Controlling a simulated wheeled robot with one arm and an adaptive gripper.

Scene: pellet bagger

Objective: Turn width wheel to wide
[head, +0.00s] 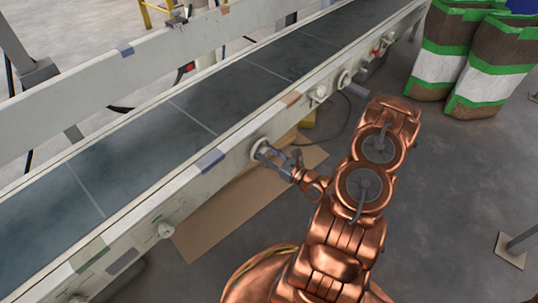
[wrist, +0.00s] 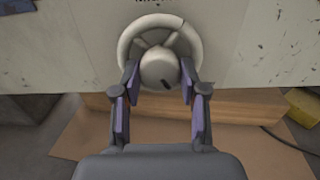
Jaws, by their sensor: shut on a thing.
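The width wheel is a pale handwheel (head: 256,146) on the side rail of the conveyor, in the middle of the head view. In the wrist view, its round rim and spokes (wrist: 127,40) show at the top centre, with a rounded hub (wrist: 158,68) carrying a short dark mark low on its face. My gripper (wrist: 159,76) has one purple-padded finger on each side of the hub and is shut on the wheel there. In the head view my gripper (head: 272,154) reaches the wheel from the right. Dark lettering above the wheel is cut off.
The conveyor belt (head: 206,105) runs diagonally behind the rail. A cardboard sheet (head: 215,225) lies below. Striped bags (head: 485,70) stand at upper right. Open floor lies at right.

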